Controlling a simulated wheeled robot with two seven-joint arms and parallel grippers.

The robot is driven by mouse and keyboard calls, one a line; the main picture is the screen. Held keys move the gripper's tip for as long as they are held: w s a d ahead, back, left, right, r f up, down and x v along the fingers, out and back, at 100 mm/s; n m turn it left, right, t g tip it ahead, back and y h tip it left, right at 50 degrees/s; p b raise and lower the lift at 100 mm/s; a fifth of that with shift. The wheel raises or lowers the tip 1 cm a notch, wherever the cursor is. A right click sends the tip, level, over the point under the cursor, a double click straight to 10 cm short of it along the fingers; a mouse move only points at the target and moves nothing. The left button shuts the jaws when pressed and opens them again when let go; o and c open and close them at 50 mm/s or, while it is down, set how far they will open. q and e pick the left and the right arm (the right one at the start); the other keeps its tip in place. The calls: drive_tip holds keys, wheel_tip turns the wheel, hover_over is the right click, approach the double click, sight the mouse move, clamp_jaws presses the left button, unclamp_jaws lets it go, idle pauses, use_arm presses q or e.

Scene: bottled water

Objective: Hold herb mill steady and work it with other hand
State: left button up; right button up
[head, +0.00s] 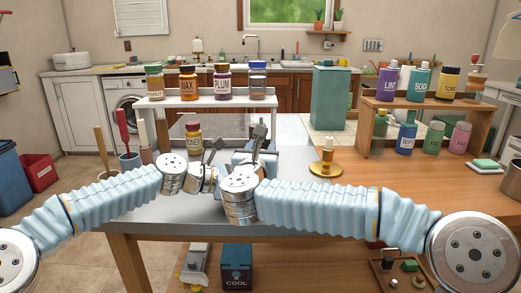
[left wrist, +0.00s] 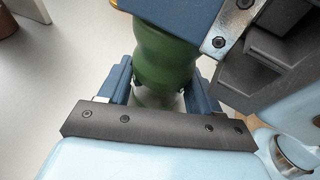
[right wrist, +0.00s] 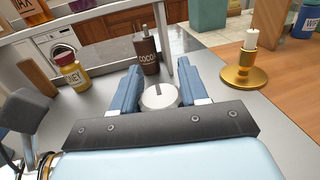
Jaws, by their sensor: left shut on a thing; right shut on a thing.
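The herb mill has a green, waisted body (left wrist: 165,55) in the left wrist view and a round silver top (right wrist: 158,96) in the right wrist view. In the head view my arms and grippers hide most or all of it. My left gripper (left wrist: 160,92) is shut around the green body low down, a finger on each side. My right gripper (right wrist: 160,92) is shut on the silver top, a finger on each side. Its blue fingers also cross above the body in the left wrist view. In the head view the two grippers meet over the grey table.
A honey jar (head: 194,138) and a brown cocoa bottle (right wrist: 146,52) stand behind. A brass candlestick (head: 326,170) stands at right. A white shelf (head: 205,101) holds jars; a wooden shelf (head: 410,110) holds bottles. The grey table's front edge is clear.

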idle(0.3)
drive_tip(key=o, duration=1)
drive_tip(key=shift+s, duration=0.1)
drive_tip(key=s+a, duration=0.2)
drive_tip(key=s, duration=0.9)
drive_tip(key=shift+s, duration=0.35)
use_arm(q)
drive_tip(key=o, duration=1)
drive_tip(key=shift+o, duration=0.2)
